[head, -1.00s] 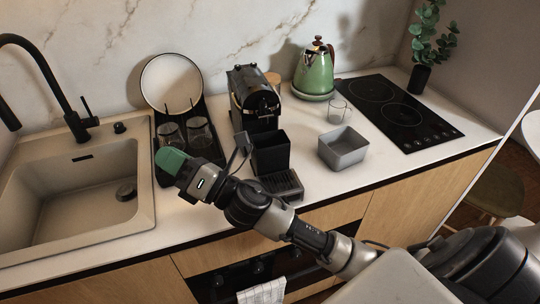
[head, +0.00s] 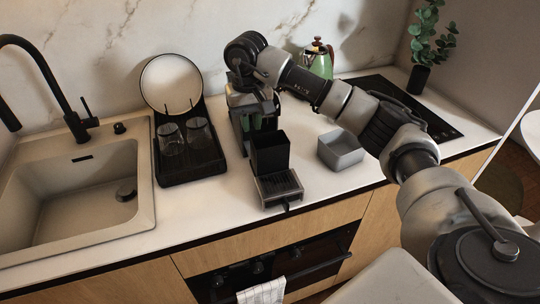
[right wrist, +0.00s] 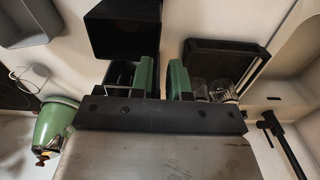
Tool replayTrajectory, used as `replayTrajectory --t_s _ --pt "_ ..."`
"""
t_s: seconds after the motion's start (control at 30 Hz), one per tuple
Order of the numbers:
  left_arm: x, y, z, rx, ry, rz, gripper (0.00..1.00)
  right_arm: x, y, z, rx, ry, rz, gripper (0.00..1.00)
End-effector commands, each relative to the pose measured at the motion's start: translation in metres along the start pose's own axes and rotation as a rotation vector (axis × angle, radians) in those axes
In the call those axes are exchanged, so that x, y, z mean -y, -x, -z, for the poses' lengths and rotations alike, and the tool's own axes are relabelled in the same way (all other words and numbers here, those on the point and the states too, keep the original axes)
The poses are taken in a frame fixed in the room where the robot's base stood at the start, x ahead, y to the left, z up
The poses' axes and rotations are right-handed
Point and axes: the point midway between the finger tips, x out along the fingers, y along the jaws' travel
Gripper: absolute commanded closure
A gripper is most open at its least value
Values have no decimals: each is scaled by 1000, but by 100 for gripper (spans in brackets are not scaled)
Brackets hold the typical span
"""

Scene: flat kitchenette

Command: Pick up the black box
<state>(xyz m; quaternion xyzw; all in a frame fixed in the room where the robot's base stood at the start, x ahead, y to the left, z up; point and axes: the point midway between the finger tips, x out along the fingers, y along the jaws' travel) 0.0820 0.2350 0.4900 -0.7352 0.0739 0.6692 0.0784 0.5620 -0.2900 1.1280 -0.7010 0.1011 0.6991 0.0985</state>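The black box (head: 270,155) is a dark open-topped bin standing upright on the drip tray (head: 281,187) in front of the coffee machine. It also shows at the top of the right wrist view (right wrist: 122,30). My right gripper (head: 261,122) reaches down over the coffee machine, just behind the box in the picture. In the right wrist view its two green fingers (right wrist: 165,78) are apart with a narrow empty gap between them. The left finger overlaps the box's lower edge there; I cannot tell whether they touch. My left gripper is not in view.
A dish rack (head: 190,165) with a plate and glasses stands left of the box. A grey bin (head: 340,150) stands to the right. A green kettle (head: 318,62) and the hob (head: 440,128) are behind and right. The front counter strip is clear.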

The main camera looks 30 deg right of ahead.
Motion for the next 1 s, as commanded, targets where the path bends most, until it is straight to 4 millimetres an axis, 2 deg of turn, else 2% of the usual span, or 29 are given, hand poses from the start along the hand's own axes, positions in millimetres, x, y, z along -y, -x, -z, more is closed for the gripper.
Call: replayTrajectory --t_s 0.2,0.47,0.6,0.7,0.8,1.0 --pt "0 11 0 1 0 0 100 0 -35 -2 7 2 -1 84" --pt "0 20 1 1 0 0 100 0 -55 -3 7 1 2 84" --pt "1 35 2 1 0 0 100 -3 -75 -7 9 1 1 84" --pt "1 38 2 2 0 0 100 -2 -90 -6 6 1 3 84" --pt "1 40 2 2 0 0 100 -2 -98 -6 5 1 4 84" --pt "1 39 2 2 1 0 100 -2 -101 -6 2 1 3 84"
